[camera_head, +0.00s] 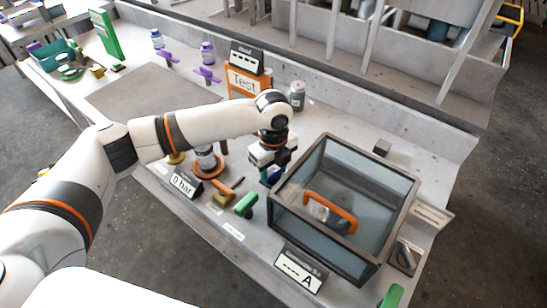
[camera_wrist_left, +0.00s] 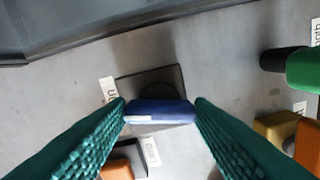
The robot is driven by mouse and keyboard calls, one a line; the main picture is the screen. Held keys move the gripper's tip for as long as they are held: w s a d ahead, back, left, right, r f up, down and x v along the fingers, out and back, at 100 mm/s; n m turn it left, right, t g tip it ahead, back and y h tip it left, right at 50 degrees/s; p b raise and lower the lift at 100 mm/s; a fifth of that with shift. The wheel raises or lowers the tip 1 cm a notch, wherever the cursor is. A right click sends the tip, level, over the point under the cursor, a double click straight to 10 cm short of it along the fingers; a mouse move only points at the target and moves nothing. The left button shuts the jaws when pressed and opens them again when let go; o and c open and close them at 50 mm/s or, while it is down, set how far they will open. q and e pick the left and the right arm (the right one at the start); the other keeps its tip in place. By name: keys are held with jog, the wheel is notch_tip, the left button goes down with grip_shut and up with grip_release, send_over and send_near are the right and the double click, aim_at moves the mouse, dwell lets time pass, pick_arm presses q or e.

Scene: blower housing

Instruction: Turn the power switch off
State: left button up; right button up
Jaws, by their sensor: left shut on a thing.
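My left gripper (camera_head: 271,178) reaches down beside the left edge of the glass-walled box. In the left wrist view, its green textured fingers (camera_wrist_left: 160,112) are shut on a blue handle (camera_wrist_left: 160,111), one at each end. The handle sits over a dark square plate with a round base (camera_wrist_left: 160,85) on the grey bench top. Small white labels stand beside it, partly hidden, and I cannot read whether this is the power switch. In the head view, the gripper mostly hides the handle.
The dark-framed glass box (camera_head: 390,180) with an orange handle stands close on the right. A green handle (camera_head: 246,204), an orange lever (camera_head: 229,187) and a "0 bar" display (camera_head: 185,183) are at the left. An "A" display (camera_head: 300,270) stands in front.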

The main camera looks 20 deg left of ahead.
aim_at(273, 172)
pick_arm(q)
jog(key=n+p, duration=0.4)
jog(key=p, duration=0.1)
jog(key=n+p, duration=0.2)
jog(key=p, duration=0.1)
jog(key=shift+r, duration=0.3)
jog(key=shift+f+n+p, duration=0.25)
jog(key=shift+n+p, duration=1.25)
jog(key=shift+p, duration=0.05)
jog(key=shift+o, duration=0.2)
jog(key=shift+c, duration=0.2)
jog(key=o, duration=1)
notch_tip(273, 172, up, 12)
jog(key=b, duration=0.1)
jog(key=shift+b, duration=0.4)
